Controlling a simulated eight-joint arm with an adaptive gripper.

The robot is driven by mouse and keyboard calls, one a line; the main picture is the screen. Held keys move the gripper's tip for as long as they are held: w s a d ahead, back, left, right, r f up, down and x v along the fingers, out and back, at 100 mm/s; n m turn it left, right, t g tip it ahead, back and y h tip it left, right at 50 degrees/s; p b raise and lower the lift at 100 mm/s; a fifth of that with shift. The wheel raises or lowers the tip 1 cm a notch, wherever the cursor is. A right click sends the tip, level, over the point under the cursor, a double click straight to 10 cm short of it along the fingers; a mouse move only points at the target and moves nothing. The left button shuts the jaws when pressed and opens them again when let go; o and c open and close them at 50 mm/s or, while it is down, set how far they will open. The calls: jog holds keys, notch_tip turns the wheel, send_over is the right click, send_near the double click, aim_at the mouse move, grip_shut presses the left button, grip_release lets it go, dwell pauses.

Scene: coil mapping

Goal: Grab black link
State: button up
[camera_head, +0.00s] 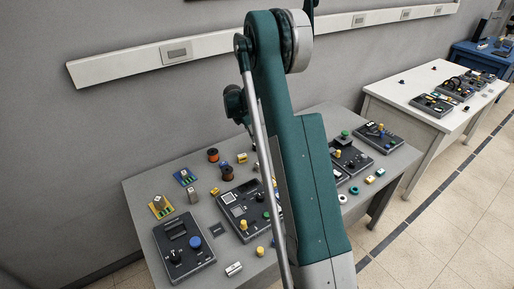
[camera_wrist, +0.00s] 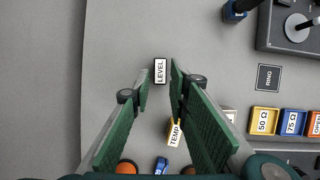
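In the wrist view, my gripper (camera_wrist: 159,78) points down at the grey table with its two green-padded fingers apart and nothing held. A small dark block with a white LEVEL label (camera_wrist: 160,71) lies between the fingertips in the picture; the height gap to it is unclear. I cannot make out a part that is plainly a black link. A flat black plate marked RING (camera_wrist: 268,78) lies to the right, clear of the fingers. A yellow block labelled TEMP (camera_wrist: 174,133) shows behind the right finger, partly hidden.
The wrist view shows a row with a 50 Ω block (camera_wrist: 263,121) at right. Bare table lies left.

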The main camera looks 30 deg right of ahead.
aim_at(258, 143)
jog(key=shift+d+f, duration=0.15)
jog(key=shift+x, duration=1.3)
jog(key=shift+f, duration=0.15)
jog(key=shift+x, duration=2.45)
jog(key=shift+s, duration=0.1)
jog(key=shift+c, duration=0.4)
jog(key=c, duration=0.5)
